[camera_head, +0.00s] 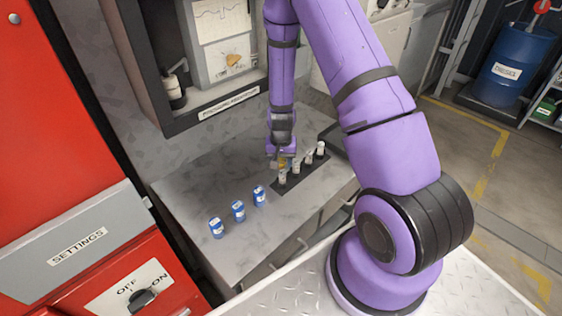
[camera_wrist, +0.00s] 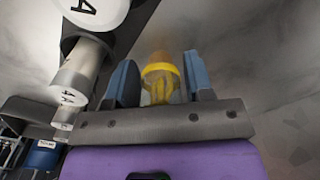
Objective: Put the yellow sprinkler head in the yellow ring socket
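In the wrist view, the yellow sprinkler head (camera_wrist: 161,82) is between the two blue-grey fingers of my gripper (camera_wrist: 161,78). In the head view, my gripper (camera_head: 284,160) points down over the grey bench, at the near-left end of a dark rack (camera_head: 304,180). A bit of yellow shows at its fingertips. Several pale cylinders (camera_head: 309,157) stand in a row on the rack. The yellow ring socket cannot be picked out in either view.
Three blue canisters (camera_head: 238,211) stand in a row on the bench (camera_head: 185,205), left of the rack. In the wrist view, labelled pale cylinders (camera_wrist: 82,68) are close to the left of my gripper. A wall cabinet (camera_head: 214,117) is behind. The bench's left part is clear.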

